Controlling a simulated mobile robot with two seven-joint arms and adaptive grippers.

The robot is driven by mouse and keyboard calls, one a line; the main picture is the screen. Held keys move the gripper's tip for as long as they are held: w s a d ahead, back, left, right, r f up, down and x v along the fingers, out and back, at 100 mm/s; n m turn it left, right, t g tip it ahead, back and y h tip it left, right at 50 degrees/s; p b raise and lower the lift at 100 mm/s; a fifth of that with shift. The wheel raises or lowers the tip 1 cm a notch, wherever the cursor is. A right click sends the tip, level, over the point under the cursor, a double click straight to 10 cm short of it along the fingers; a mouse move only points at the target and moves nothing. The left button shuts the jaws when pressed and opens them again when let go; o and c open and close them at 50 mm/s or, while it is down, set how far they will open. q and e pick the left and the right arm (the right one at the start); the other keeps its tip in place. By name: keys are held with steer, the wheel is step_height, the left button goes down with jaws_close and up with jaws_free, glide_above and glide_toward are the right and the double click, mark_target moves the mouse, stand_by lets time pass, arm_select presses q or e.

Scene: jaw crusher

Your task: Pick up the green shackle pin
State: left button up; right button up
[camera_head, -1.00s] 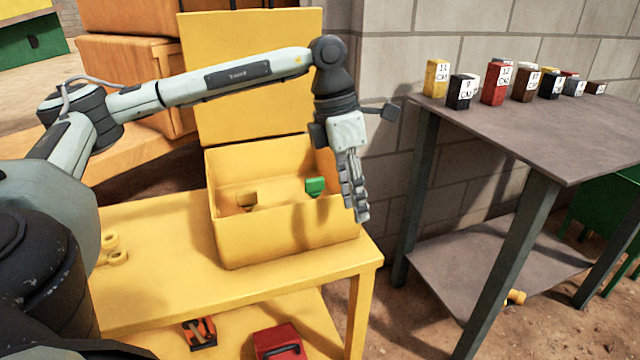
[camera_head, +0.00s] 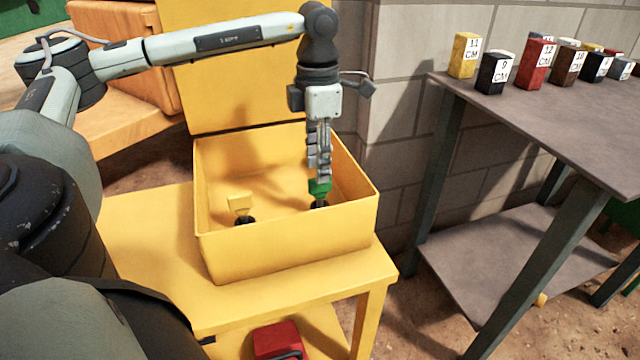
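The green shackle pin (camera_head: 319,188) stands in the yellow open box (camera_head: 290,248), near its right side, with a dark part below its green head. My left gripper (camera_head: 319,172) points straight down over it inside the box. Its fingertips are at the top of the green head and partly cover it. The fingers show nearly edge-on, so I cannot tell whether they are open or closed on the pin. A second, yellow pin (camera_head: 240,204) stands in the same box to the left. My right gripper is not in view.
The box has a raised lid (camera_head: 225,90) at its back and stands on a yellow bench (camera_head: 150,235). A red case (camera_head: 278,341) sits on the lower shelf. A grey table (camera_head: 540,130) with several labelled blocks stands to the right, before a block wall (camera_head: 405,60).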

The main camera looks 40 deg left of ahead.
mark_target(320, 198)
arm_select(q)
step_height(320, 198, down, 4)
steer(key=shift+w+d+f, duration=0.1)
jaws_close()
stand_by(0.4)
